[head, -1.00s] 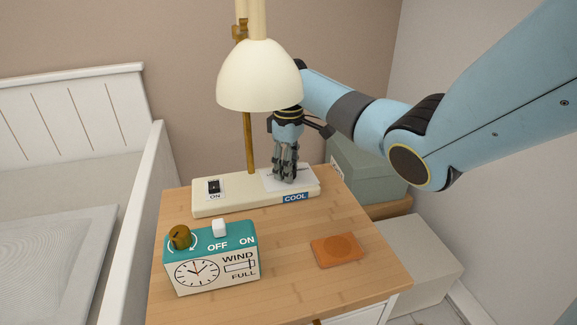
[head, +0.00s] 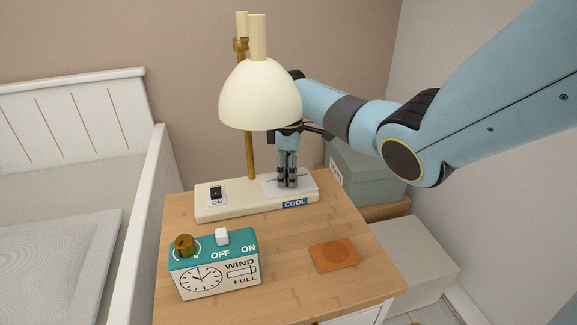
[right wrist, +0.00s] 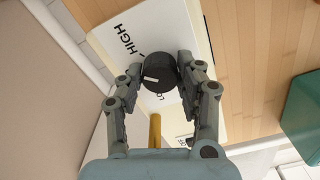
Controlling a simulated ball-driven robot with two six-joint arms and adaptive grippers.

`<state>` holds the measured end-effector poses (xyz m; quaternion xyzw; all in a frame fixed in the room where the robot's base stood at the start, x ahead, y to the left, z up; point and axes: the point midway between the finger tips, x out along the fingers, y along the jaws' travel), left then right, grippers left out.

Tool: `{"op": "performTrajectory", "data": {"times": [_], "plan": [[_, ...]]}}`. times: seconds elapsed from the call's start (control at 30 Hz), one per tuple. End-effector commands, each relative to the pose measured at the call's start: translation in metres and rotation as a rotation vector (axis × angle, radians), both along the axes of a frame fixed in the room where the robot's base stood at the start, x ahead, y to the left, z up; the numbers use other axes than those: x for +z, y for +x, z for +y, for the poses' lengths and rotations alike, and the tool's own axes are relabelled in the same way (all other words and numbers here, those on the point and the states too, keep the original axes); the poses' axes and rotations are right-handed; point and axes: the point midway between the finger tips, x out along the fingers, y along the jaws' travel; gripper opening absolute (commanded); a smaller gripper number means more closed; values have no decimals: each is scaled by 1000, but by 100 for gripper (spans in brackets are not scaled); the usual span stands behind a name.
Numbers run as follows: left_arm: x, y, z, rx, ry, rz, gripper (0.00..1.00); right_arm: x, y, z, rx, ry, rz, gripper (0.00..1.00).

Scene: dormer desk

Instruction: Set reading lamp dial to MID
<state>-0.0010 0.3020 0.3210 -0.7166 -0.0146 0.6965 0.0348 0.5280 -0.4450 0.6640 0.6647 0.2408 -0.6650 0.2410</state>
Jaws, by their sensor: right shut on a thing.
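The reading lamp has a cream shade (head: 260,95) and a cream base (head: 240,206) with a COOL label and an ON switch. Its dark round dial (right wrist: 159,73) shows in the right wrist view on a white plate, with HIGH to its upper left and part of LOW below. The dial's white pointer line points left; the lettering between HIGH and LOW is mostly covered. My right gripper (head: 287,186) points down at the lamp base and is shut on the dial, one finger on each side in the right wrist view (right wrist: 158,75). My left gripper is not in view.
A teal-topped clock box (head: 216,265) with a brass knob stands at the desk's front left. An orange coaster (head: 334,255) lies at the right. The shade hangs just above my right gripper. Grey-green boxes (head: 365,170) stand behind right. The front middle of the desk is clear.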

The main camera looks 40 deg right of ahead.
Motion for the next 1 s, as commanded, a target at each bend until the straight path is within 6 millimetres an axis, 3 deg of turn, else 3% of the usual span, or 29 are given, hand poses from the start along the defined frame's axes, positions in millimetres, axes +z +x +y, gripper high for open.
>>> {"op": "performTrajectory", "data": {"times": [0.5, 1.0], "plan": [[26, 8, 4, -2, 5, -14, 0, 2, 0, 1, 462, 2, 0, 4], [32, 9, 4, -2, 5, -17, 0, 0, 0, 1, 683, 2, 0, 4]]}}
